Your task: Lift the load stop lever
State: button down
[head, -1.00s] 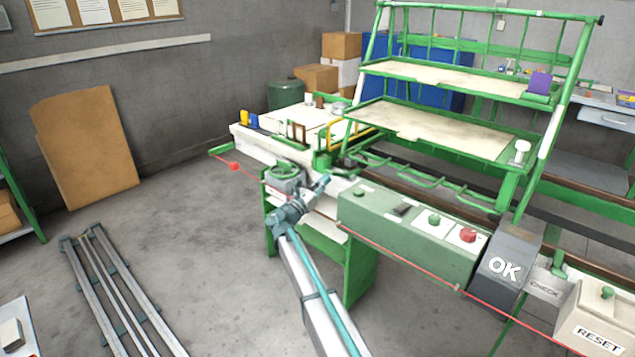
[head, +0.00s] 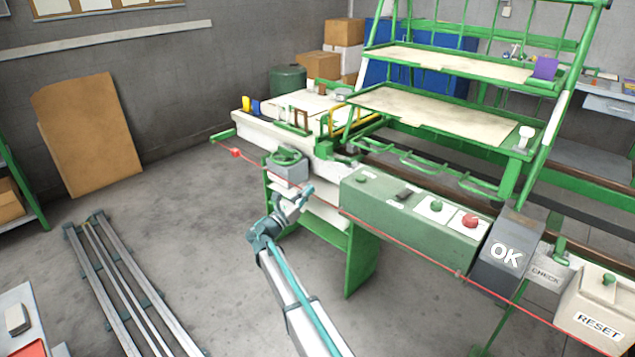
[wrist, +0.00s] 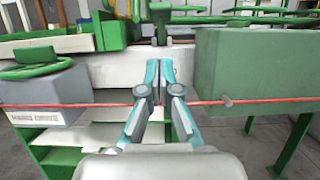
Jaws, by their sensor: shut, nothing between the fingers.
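My gripper (head: 306,191) is at the front of the green-and-white machine, below and between the grey handwheel box and the green control box. In the wrist view my gripper (wrist: 159,66) has its teal fingers together and empty, pointing at the white machine front. A thin red rod or cord (head: 400,237) runs along the front, with a red ball (head: 235,153) near its left end. In the wrist view the red line (wrist: 255,100) passes across at the fingers; contact cannot be told. No part is clearly identifiable as the load stop lever.
The grey handwheel box (wrist: 45,95) stands left of my gripper and the green control box (wrist: 245,75) right. The control box carries a red button (head: 470,221). Floor at left is open beside metal rails (head: 110,280).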

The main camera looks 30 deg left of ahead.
jog(key=shift+v, duration=1.3)
jog(key=shift+r, duration=0.1)
